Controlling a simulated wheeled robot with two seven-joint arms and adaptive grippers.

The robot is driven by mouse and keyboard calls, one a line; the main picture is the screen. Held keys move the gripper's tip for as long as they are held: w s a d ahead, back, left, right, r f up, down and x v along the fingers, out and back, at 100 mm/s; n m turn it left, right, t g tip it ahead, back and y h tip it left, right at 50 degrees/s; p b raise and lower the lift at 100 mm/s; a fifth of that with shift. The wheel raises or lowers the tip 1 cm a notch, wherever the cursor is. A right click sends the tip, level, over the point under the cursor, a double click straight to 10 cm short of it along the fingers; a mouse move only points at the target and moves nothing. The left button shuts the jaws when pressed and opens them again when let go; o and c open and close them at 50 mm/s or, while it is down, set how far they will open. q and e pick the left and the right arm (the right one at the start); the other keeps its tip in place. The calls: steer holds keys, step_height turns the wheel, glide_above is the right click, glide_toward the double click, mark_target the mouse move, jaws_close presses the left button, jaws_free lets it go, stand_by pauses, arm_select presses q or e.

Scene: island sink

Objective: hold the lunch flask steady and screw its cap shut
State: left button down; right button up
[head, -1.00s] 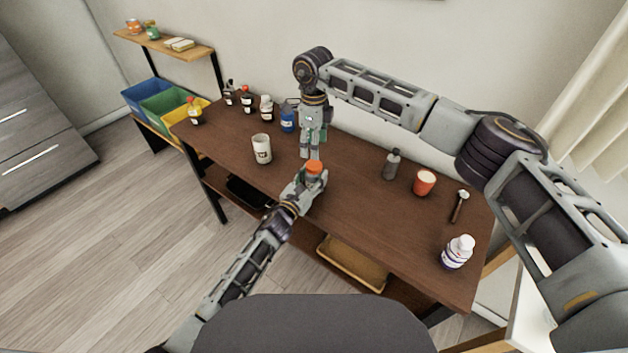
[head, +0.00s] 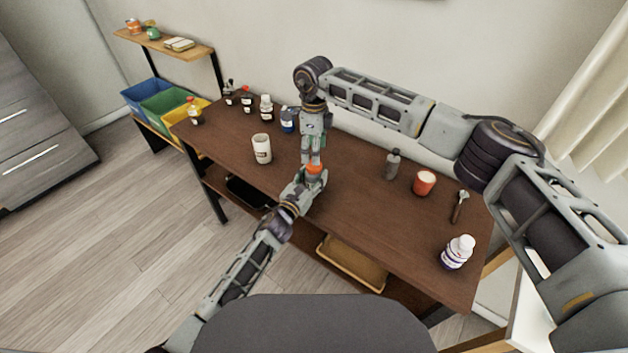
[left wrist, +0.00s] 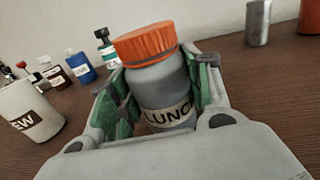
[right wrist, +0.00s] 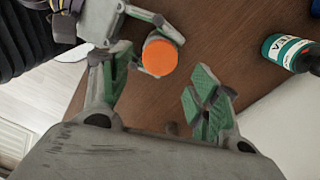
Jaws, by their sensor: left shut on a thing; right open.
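The lunch flask is a grey bottle (left wrist: 160,92) with a label reading "LUNC" and an orange cap (left wrist: 146,44). It stands upright between the fingers of my left gripper (left wrist: 160,95), which is shut around its body. In the head view the left gripper (head: 308,181) is at the table's front edge, and the orange cap (head: 315,169) shows above it. My right gripper (head: 312,160) points down directly over the cap. In the right wrist view the right gripper (right wrist: 158,88) is open, with the cap (right wrist: 160,57) in the gap, nearer the left finger.
A white mug (head: 262,149) stands left of the grippers. Several bottles, one of them blue (head: 288,119), stand at the back left. To the right are a grey bottle (head: 392,164), an orange cup (head: 424,183), a spoon-like tool (head: 459,206) and a white bottle (head: 457,252).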

steer(key=shift+f, duration=2.75)
steer(key=c, duration=1.1)
steer(key=shift+o, duration=0.2)
steer(key=o, duration=1.2)
steer(key=shift+r, duration=0.2)
step_height(320, 180, up, 12)
steer(key=shift+f, duration=0.15)
